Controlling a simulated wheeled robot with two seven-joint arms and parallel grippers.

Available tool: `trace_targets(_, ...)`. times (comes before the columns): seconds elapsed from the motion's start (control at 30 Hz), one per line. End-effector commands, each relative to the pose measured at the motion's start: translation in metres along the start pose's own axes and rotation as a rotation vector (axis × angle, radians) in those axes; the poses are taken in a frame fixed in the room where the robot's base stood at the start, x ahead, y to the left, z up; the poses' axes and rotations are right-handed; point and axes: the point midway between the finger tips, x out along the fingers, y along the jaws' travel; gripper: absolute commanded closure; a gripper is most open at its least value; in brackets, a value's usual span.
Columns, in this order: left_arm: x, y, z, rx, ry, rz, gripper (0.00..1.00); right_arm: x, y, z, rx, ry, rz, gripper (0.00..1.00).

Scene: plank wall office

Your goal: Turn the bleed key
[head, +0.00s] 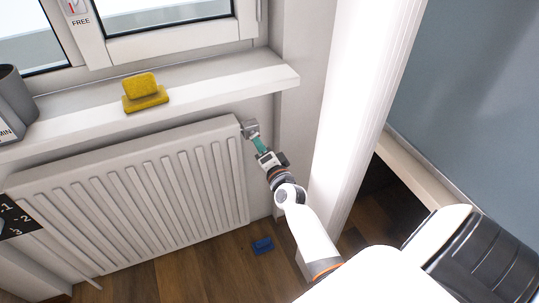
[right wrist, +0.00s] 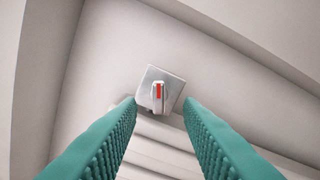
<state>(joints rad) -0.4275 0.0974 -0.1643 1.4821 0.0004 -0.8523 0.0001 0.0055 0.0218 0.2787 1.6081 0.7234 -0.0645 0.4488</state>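The bleed key (right wrist: 158,91) is a small grey lever with a red stripe on a square metal plate. The lever stands nearly upright in the right wrist view. In the head view the metal plate (head: 250,127) is at the upper right corner of the white radiator (head: 150,185). My right gripper (head: 258,142) reaches up to it from below. In the right wrist view its teal fingers (right wrist: 159,106) are open, one on each side of the key, with visible gaps. They do not appear to touch it. My left gripper is out of view.
A windowsill (head: 215,84) juts out above the radiator and carries a yellow sponge-like object (head: 143,91) and a grey container (head: 12,98). A blue object (head: 262,245) lies on the wooden floor.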

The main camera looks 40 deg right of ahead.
Motion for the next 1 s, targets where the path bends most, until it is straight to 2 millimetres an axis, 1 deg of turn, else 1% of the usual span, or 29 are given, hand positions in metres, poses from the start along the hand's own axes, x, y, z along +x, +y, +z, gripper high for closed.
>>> trace_targets(0.03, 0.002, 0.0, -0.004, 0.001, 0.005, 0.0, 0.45, -0.014, 0.001, 0.0, 0.0, 0.001, -0.003, 0.67)
trace_targets(0.2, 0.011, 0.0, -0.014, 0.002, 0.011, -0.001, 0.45, -0.048, 0.0, 0.0, -0.001, 0.002, -0.002, 0.67)
trace_targets(0.3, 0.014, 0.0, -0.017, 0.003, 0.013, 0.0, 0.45, -0.064, 0.0, 0.0, 0.0, 0.002, -0.002, 0.67)
trace_targets(0.4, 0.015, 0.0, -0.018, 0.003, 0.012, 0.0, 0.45, -0.073, 0.0, 0.0, 0.0, 0.0, 0.0, 0.67)
trace_targets(0.53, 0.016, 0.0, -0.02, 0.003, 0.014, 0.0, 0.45, -0.079, 0.0, 0.0, 0.001, 0.0, 0.0, 0.67)
trace_targets(0.77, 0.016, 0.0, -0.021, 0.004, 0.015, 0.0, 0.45, -0.079, 0.0, 0.0, 0.001, 0.0, 0.0, 0.67)
trace_targets(0.9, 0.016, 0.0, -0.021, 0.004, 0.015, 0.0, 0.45, -0.079, 0.001, 0.0, 0.042, 0.001, 0.002, 0.48)
trace_targets(0.97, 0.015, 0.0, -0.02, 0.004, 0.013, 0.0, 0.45, -0.079, 0.002, 0.0, 0.118, 0.002, 0.005, 0.48)
trace_targets(1.0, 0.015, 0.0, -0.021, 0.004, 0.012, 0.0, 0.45, -0.08, 0.002, 0.0, 0.195, 0.003, 0.008, 0.48)
